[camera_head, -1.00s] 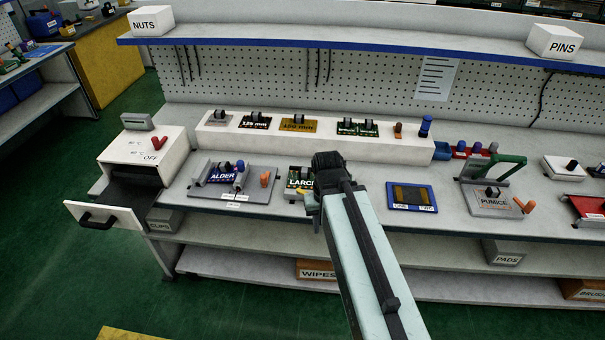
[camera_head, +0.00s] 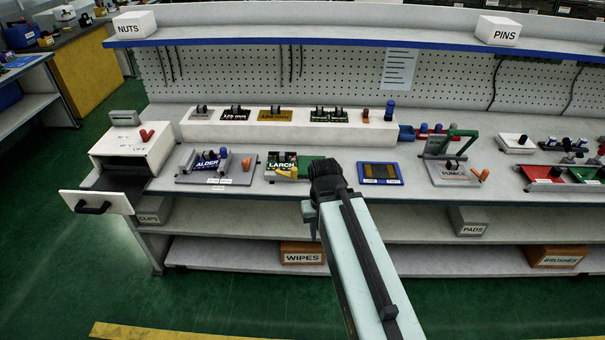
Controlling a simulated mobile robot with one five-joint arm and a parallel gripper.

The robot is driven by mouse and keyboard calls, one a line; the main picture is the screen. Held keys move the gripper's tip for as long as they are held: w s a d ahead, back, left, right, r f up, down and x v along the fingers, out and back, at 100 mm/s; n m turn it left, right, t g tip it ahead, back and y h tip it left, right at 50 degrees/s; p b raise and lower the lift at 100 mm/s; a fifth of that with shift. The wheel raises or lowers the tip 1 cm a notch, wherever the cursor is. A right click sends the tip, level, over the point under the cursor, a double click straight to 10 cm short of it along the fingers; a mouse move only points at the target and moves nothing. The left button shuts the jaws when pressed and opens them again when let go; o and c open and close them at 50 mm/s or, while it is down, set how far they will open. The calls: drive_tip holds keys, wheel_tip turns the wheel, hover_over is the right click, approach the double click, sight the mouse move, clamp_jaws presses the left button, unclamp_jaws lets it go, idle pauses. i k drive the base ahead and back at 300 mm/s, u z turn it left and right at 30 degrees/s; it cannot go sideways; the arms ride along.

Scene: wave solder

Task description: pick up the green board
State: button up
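A flat green board (camera_head: 311,163) lies on the bench beside the LARCH fixture (camera_head: 281,168), against its right side or partly in it; I cannot tell which. My arm hides its right end. A red tray (camera_head: 545,174) and a green piece (camera_head: 584,174) lie at the far right of the bench. My gripper (camera_head: 327,172) is at the bench's front, just right of the green board in the picture. Its dark back faces the camera and hides the fingertips, so neither their opening nor any contact shows.
The ALDER fixture (camera_head: 216,167) stands left, the blue-framed board (camera_head: 380,174) and PUMICE fixture (camera_head: 453,172) right. A long white block (camera_head: 290,131) with several parts stands behind. An open drawer (camera_head: 95,202) juts out at left. The floor in front is clear.

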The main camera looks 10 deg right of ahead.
sight(282, 161)
drive_tip(key=z, duration=0.1)
drive_tip(key=k, duration=0.3)
drive_tip(key=u, duration=0.25)
drive_tip(key=i, duration=0.85)
drive_tip(key=u, duration=3.5)
drive_tip(key=k, duration=1.05)
drive_tip(key=z, duration=0.45)
